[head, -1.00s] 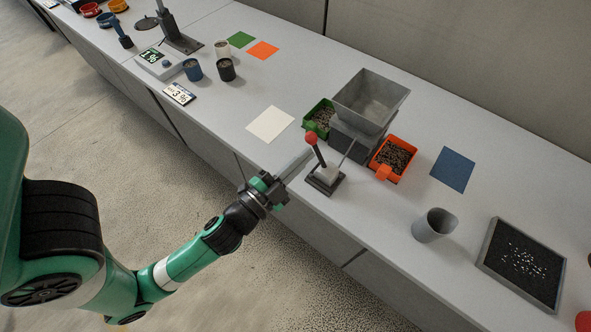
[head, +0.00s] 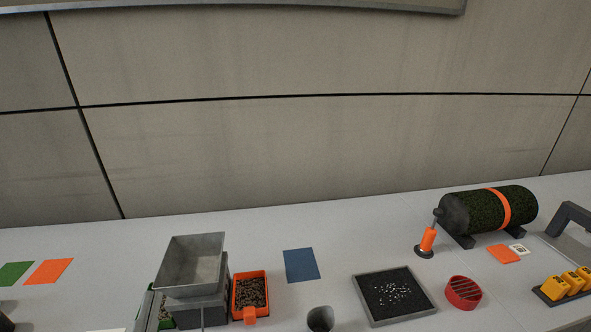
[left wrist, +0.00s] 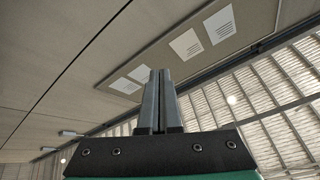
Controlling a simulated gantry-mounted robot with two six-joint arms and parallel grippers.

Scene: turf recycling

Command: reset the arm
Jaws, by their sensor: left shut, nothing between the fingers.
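My left gripper (left wrist: 159,78) shows in the left wrist view. Its two grey fingers lie together, shut and empty, pointing up toward the wall and ceiling. Nothing touches the fingers. Neither gripper shows in the head view, and neither of my arms can be made out there.
The head view shows a bench along a panelled wall. On it are a grey hopper (head: 191,266), an orange bin of granules (head: 264,292), a dark tray (head: 358,299), a red slotted cup (head: 463,292) and a turf roll (head: 470,212). A board with papers (left wrist: 187,45) hangs above.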

